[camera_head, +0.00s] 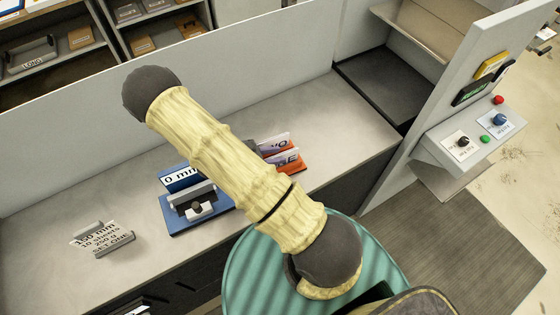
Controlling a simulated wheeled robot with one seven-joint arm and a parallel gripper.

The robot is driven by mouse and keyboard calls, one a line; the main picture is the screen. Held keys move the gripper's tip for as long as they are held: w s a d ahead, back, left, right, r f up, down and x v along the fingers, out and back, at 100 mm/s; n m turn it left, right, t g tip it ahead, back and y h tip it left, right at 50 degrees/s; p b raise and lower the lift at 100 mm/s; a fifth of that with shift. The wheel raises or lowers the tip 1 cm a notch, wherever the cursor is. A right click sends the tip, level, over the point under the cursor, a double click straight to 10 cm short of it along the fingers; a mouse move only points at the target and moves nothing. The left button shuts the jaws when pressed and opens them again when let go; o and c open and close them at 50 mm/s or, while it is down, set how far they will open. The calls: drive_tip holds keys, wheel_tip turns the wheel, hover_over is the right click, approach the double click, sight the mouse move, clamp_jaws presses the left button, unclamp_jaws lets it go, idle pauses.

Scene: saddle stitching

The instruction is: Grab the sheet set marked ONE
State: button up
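No label reading ONE can be made out in full. My arm crosses the middle of the view from lower right to upper left, ending in a dark rounded joint. My gripper is not visible.
A small grey rack with a printed label (105,237) sits at the counter's (60,200) left. A low grey wall (60,120) runs behind. A control box (480,140) with knobs and buttons and a dark tray (388,85) are at the right. A green round surface (245,285) is in front.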

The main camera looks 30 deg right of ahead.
clamp_jaws()
drive_tip(key=shift+r, duration=0.1)
wheel_tip(320, 180, up, 10)
drive_tip(key=b, duration=0.2)
drive_tip(key=shift+b, duration=0.4)
idle(0.5)
